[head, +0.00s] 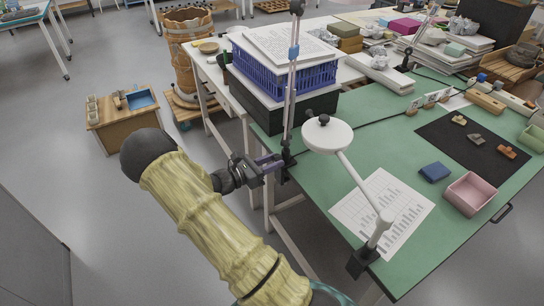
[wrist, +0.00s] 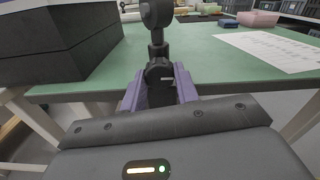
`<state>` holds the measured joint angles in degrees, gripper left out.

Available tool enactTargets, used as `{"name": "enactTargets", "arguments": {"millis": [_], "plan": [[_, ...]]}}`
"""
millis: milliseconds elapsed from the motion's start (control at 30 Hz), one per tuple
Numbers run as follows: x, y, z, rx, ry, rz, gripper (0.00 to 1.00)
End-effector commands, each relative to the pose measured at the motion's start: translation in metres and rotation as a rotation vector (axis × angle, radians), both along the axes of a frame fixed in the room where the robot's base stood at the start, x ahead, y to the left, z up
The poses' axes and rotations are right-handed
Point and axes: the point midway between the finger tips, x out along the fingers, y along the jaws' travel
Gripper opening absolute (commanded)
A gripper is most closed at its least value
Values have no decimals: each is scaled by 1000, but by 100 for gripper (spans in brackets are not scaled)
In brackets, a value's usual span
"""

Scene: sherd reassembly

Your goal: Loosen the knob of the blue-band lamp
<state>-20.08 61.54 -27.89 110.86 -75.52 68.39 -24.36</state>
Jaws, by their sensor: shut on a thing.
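The blue-band lamp (head: 291,95) stands at the left front edge of the green table, a thin grey pole with a blue band near its upper part. Its dark clamp (head: 287,158) grips the table edge. My gripper (head: 271,163) reaches this clamp from the left. In the wrist view my gripper (wrist: 158,92) has its two purple fingers on either side of the dark knob (wrist: 160,73), shut on it. The knob shows a small pale mark. The fingers hide its sides.
A white lamp (head: 327,134) with its own clamp (head: 361,262) stands close on the right. A black box (head: 285,108) under a blue crate (head: 280,75) sits just behind the blue-band lamp. A printed sheet (head: 382,212), a pink tray (head: 470,194) and a blue block (head: 435,172) lie on the green table.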

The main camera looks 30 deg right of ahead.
Motion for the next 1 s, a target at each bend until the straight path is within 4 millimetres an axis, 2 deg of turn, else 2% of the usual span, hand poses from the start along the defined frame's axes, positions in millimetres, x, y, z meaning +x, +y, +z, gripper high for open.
{"name": "enactTargets", "arguments": {"millis": [33, 233, 567, 600, 700, 1000], "plan": [[1, 1, 6, 2, 28, 2, 8], [0, 1, 3, 7, 109, 2, 8], [1, 1, 0, 7, 119, 2, 8], [1, 1, 0, 7, 119, 2, 34], [0, 1, 0, 7, 119, 2, 52], [0, 1, 0, 8, 118, 1, 52]]}}
